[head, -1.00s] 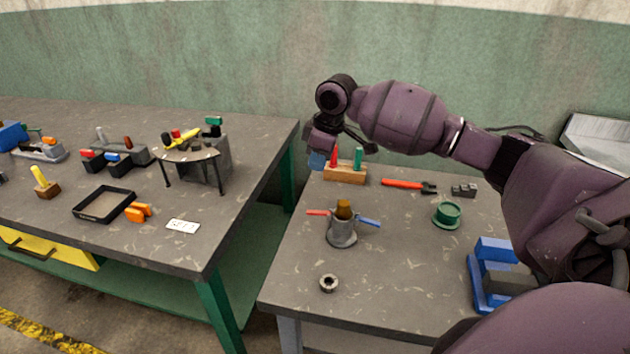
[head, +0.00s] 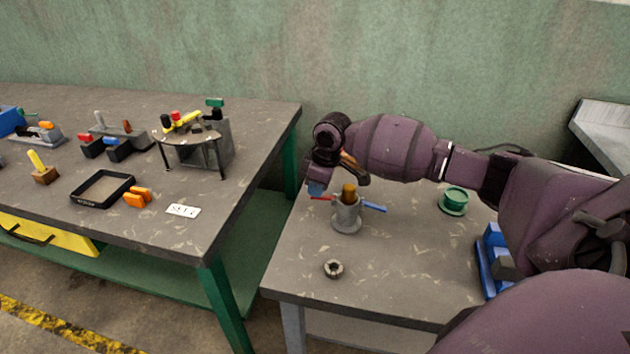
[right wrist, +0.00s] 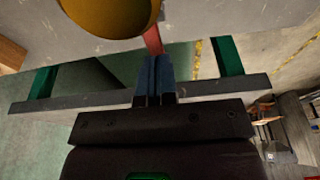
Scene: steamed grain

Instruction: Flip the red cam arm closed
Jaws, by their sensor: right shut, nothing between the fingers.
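A grey cam coupling (head: 347,217) stands upright on the right-hand table, with a brown-orange plug (head: 349,191) in its top. Its red cam arm (head: 324,198) sticks out to the left and its blue cam arm (head: 373,208) to the right. My right gripper (head: 316,188) has blue fingers, shut and empty, at the outer end of the red arm. In the right wrist view the shut fingers (right wrist: 155,72) point at the red arm (right wrist: 152,40), which appears just beyond their tips; whether they touch I cannot tell. The plug (right wrist: 110,15) shows above. My left gripper is out of view.
A small dark ring nut (head: 333,269) lies in front of the coupling. A green flanged part (head: 454,201) and a blue fixture (head: 492,262) stand to the right. A gap separates this table from the left table, which holds a black tray (head: 77,199) and several parts.

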